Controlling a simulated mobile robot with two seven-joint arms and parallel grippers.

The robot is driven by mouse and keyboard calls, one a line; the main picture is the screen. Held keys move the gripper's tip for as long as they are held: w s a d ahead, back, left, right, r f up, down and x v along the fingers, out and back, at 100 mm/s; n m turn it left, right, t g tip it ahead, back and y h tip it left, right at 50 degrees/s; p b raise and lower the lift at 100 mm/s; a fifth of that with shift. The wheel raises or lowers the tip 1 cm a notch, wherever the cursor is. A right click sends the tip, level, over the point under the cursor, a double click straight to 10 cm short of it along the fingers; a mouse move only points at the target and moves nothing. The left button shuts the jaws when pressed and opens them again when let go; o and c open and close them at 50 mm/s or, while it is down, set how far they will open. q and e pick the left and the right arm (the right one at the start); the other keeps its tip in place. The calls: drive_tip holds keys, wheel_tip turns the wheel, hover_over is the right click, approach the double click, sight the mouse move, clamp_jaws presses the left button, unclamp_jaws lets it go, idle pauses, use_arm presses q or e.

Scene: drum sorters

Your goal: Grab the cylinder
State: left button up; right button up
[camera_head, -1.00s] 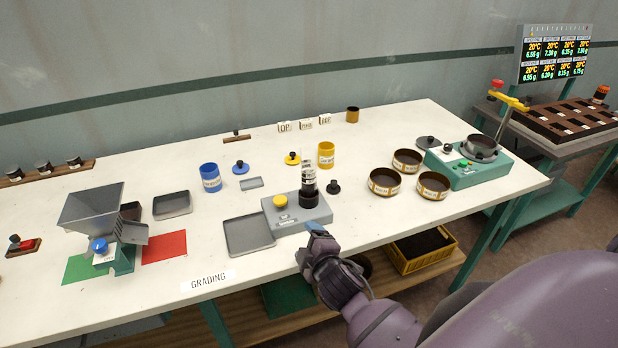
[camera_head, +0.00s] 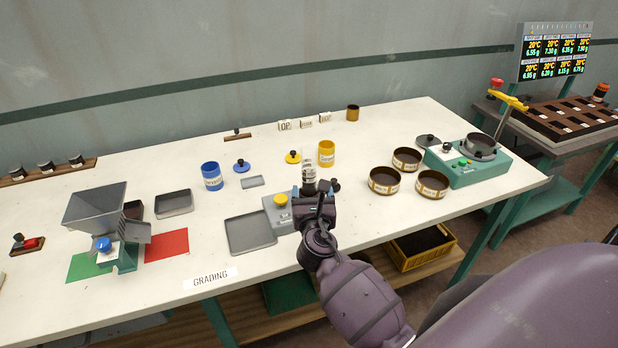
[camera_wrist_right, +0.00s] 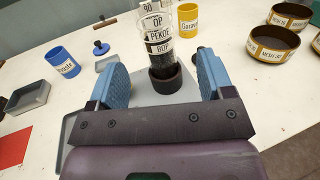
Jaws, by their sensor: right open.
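The cylinder (camera_wrist_right: 160,50) is a clear upright tube with stacked white labels, such as PEKOE and BOP, and dark contents. It stands in a dark round cup on a grey base unit (camera_head: 276,208) with a yellow knob. In the head view the cylinder's top (camera_head: 309,172) shows just beyond my right gripper (camera_head: 315,188), which hides its lower part. In the right wrist view my right gripper (camera_wrist_right: 162,88) is open. Its blue pads stand on either side, with the cylinder ahead between them, and I see no contact. My left gripper is not in view.
A blue can (camera_head: 211,176) and a yellow can (camera_head: 326,153) stand farther back. Several brown round tins, one of them here (camera_head: 384,180), stand to the right, by a teal scale (camera_head: 468,168). A grey tray (camera_head: 250,234) lies left of the base unit.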

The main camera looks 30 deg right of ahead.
sight(311, 177)
drive_tip(key=x, duration=0.4)
drive_tip(key=shift+w+d, duration=0.1)
drive_tip(key=shift+w, duration=0.1)
drive_tip(key=shift+x, duration=2.75)
drive_tip(key=shift+r, duration=0.15)
drive_tip(key=c, duration=1.1)
drive_tip(key=shift+o, duration=0.2)
drive_tip(key=shift+r, duration=0.1)
